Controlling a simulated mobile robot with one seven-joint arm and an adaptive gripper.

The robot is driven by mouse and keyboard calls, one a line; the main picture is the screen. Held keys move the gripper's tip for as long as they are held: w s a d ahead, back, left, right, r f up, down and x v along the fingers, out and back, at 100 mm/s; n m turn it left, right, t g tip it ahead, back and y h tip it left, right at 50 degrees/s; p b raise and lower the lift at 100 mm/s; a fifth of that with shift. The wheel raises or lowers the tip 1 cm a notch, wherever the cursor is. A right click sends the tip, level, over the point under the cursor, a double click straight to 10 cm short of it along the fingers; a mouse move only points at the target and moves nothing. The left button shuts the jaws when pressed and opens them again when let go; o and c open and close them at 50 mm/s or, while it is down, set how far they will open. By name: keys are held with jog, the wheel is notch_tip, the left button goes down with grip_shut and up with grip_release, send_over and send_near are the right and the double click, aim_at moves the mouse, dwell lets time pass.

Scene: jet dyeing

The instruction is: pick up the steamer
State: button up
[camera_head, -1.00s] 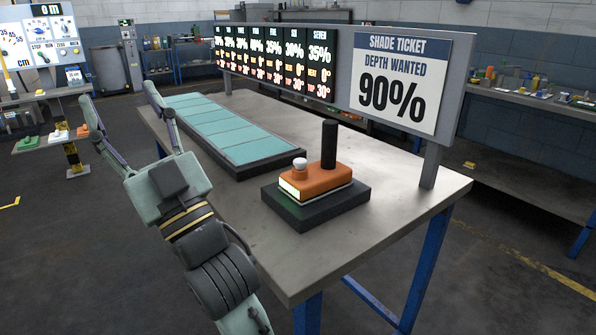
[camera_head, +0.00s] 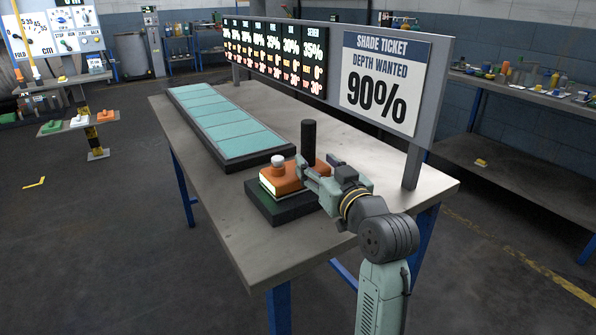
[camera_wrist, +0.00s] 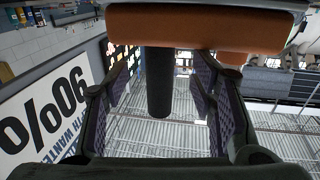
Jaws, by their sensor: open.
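The steamer (camera_head: 285,180) is an orange iron-like body with a pale knob and an upright black handle post (camera_head: 308,142). It sits on a dark block (camera_head: 262,203) on the metal table. My gripper (camera_head: 309,174) is open, at the right end of the steamer, low by the post. In the wrist view the picture is upside down: the orange body (camera_wrist: 200,28) spans the top and the black post (camera_wrist: 159,85) hangs between the two spread fingers (camera_wrist: 160,92). I see a gap on both sides of the post. How deep it sits between the fingers is unclear.
A long tray of teal panels (camera_head: 212,119) lies behind the steamer. A board with a 90% shade ticket (camera_head: 382,82) and lit displays (camera_head: 275,54) stands along the table's far edge, close behind my gripper. The table's front (camera_head: 265,250) is bare.

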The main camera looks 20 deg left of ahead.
aim_at(312, 156)
jog(key=p+x, duration=0.1)
jog(key=x, duration=0.4)
jog(key=shift+a, duration=0.1)
grip_shut()
dwell(0.6)
dwell(0.3)
jog(key=shift+r, duration=0.15)
